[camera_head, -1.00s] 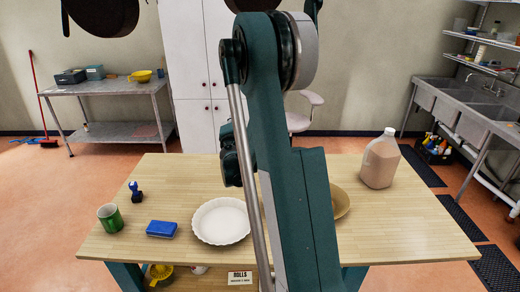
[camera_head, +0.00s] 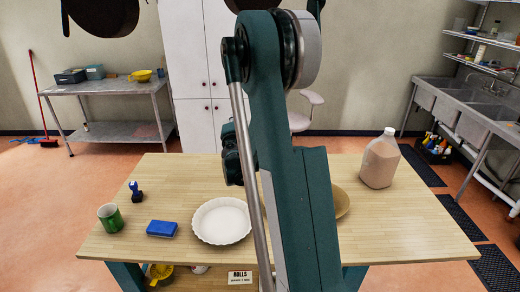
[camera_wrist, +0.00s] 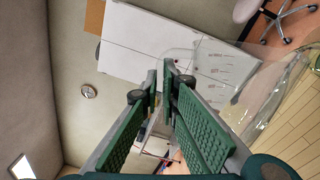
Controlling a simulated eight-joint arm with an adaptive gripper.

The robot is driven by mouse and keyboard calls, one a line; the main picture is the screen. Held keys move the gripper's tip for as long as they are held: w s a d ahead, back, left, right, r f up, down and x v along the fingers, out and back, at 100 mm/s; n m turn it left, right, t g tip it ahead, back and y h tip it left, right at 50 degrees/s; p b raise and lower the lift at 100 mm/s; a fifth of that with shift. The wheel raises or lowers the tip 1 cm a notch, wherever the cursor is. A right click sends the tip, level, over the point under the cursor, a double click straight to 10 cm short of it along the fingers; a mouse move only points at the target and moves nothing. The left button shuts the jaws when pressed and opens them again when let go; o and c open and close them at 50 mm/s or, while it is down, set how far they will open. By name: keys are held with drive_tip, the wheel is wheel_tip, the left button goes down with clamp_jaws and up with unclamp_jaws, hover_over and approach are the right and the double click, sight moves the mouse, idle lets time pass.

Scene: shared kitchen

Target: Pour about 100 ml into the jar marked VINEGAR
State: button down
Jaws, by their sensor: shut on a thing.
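In the wrist view my gripper (camera_wrist: 161,80) has its green ridged pads close together at the tips. A clear, see-through vessel (camera_wrist: 238,92) with small red marks is at and to the right of the fingertips, and the jaws are shut on it. It looks tilted in this view; its contents cannot be made out. In the head view my own arm hides the gripper and the vessel. No jar marked VINEGAR can be read in either view. A large jug (camera_head: 380,162) with brownish contents and a pale cap stands upright at the table's right.
On the wooden table (camera_head: 420,225) are a green cup (camera_head: 110,218), a blue box (camera_head: 162,229), a small dark blue object (camera_head: 136,193), a white fluted dish (camera_head: 221,221) and a tan bowl (camera_head: 341,203) partly behind my arm. The right front of the table is clear.

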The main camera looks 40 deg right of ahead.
drive_tip(key=shift+s+d+r+m, duration=0.25)
drive_tip(key=shift+s+d+m, duration=0.1)
drive_tip(key=shift+m, duration=0.05)
idle(0.8)
drive_tip(key=shift+w+a+f, duration=0.1)
drive_tip(key=shift+w+a, duration=0.15)
drive_tip(key=w+a+f+n+b, duration=0.1)
drive_tip(key=n, duration=0.1)
drive_tip(key=w+a+f+n+b, duration=0.1)
drive_tip(key=a+f, duration=0.1)
drive_tip(key=shift+w+f+n+b, duration=0.3)
drive_tip(key=shift+w+n+b, duration=0.05)
drive_tip(key=shift+n+b, duration=0.05)
drive_tip(key=shift+r, duration=0.15)
drive_tip(key=shift+w+a+f+n+b, duration=0.2)
drive_tip(key=shift+f+n+b, duration=0.1)
drive_tip(key=shift+f+n, duration=0.1)
drive_tip(key=shift+w+a+f+n+b, duration=0.2)
drive_tip(key=shift+f+n+b, duration=0.1)
drive_tip(key=shift+f, duration=0.25)
idle(1.3)
